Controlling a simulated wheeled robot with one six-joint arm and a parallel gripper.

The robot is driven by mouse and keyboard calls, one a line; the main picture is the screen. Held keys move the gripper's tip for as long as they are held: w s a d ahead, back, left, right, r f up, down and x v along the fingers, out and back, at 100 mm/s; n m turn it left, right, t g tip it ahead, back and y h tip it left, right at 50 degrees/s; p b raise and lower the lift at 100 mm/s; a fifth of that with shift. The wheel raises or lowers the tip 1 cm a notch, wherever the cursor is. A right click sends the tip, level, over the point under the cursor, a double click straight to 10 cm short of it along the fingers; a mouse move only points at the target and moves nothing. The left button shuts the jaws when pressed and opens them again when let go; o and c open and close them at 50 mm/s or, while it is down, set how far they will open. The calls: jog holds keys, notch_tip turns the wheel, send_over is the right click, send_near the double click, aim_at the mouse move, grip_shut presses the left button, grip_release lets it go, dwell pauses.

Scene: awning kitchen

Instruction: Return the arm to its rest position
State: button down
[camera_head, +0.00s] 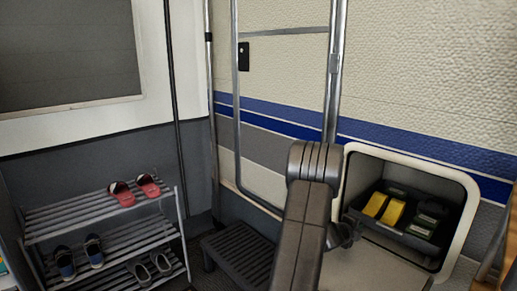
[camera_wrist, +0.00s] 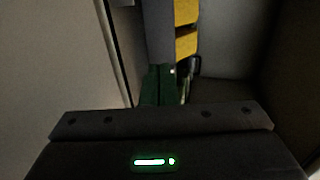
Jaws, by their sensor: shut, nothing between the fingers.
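My arm rises in the middle of the head view and bends toward the open wall locker (camera_head: 462,232) at the right. My gripper (camera_head: 346,234) is at the locker's left edge, mostly hidden behind my arm link. In the wrist view my gripper (camera_wrist: 160,84) shows its dark body with a green light, and its fingers are together with nothing between them. A dark tray (camera_head: 402,240) inside the locker holds two yellow items (camera_head: 384,208) and several dark ones. Yellow pieces (camera_wrist: 186,45) also show just beyond the fingers in the wrist view.
The pale locker flap (camera_head: 362,272) lies lowered below the opening. A dark step (camera_head: 240,256) stands left of my arm, before a metal-railed door (camera_head: 283,70). A shoe rack (camera_head: 100,222) with several shoes stands at the left.

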jog(key=s+a, duration=0.8)
jog(key=a, duration=0.1)
jog(key=s+a, duration=0.4)
jog(key=a, duration=0.1)
jog(key=shift+s+p, duration=0.2)
jog(key=shift+p, duration=0.2)
jog(key=shift+r, duration=0.1)
